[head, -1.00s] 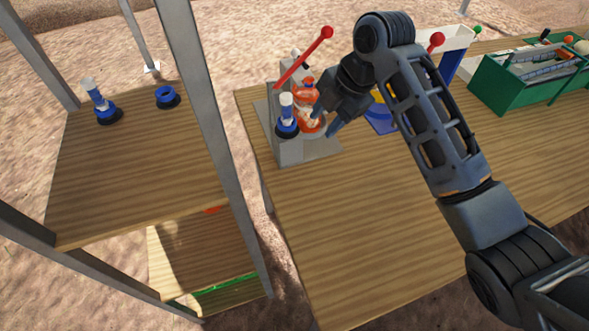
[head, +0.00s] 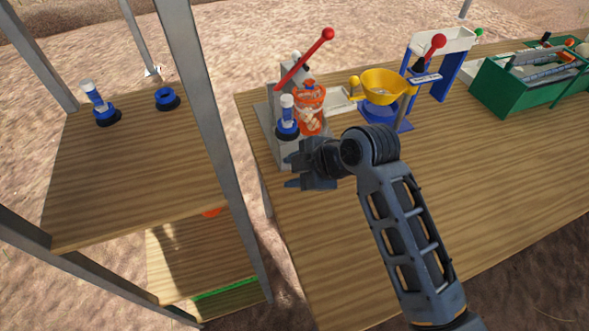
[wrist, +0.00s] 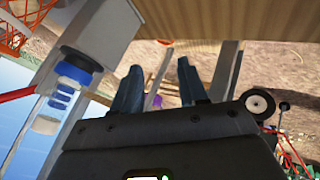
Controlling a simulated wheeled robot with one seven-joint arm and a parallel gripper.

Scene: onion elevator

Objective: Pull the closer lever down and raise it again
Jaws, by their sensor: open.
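A lever with a red arm and red ball end (head: 310,55) stands raised on a grey machine (head: 292,152) at the table's left end. An orange jar (head: 311,112) with pale contents stands on this machine. A blue-and-white cylindrical part (head: 288,115) stands beside the jar, and a similar one is close at the left in the wrist view (wrist: 75,75). My gripper (head: 288,171) is open and empty, in front of and below the lever, apart from it. Its two spread fingers show in the wrist view (wrist: 160,90).
A yellow bowl (head: 385,84) on a blue stand, a white-and-blue frame (head: 447,65) and a green crate (head: 515,90) stand farther right. A shelf (head: 140,165) with a grey post is at the left. The table's front is clear.

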